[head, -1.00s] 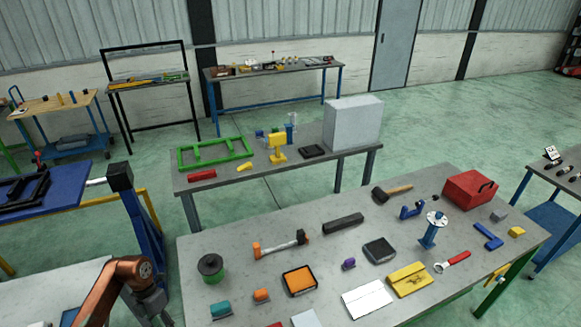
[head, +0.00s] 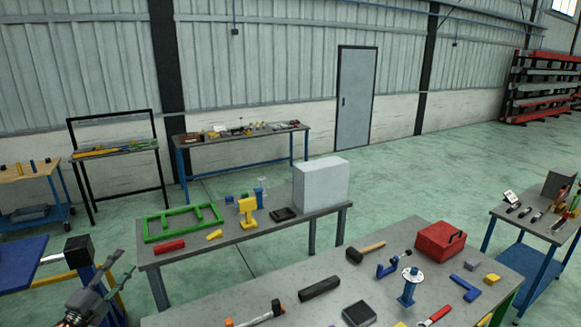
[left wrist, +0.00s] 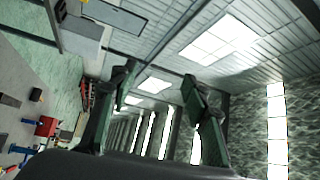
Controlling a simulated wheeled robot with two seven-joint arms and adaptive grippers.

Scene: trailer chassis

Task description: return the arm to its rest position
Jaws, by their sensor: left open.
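My left gripper (head: 117,282) shows at the lower left of the head view, beside the blue table and its yellow rail. Its two dark green fingers are spread apart with nothing between them. In the left wrist view the fingers (left wrist: 160,95) are also apart and empty, pointing up toward the ceiling lights. My right gripper is not in view.
The near grey table (head: 270,290) holds a hammer, a red toolbox (head: 440,240) and several tools. Behind it, another table carries a green frame (head: 183,222) and a grey box (head: 320,182). A blue table (head: 18,258) stands at left. Open green floor (head: 420,180) lies beyond.

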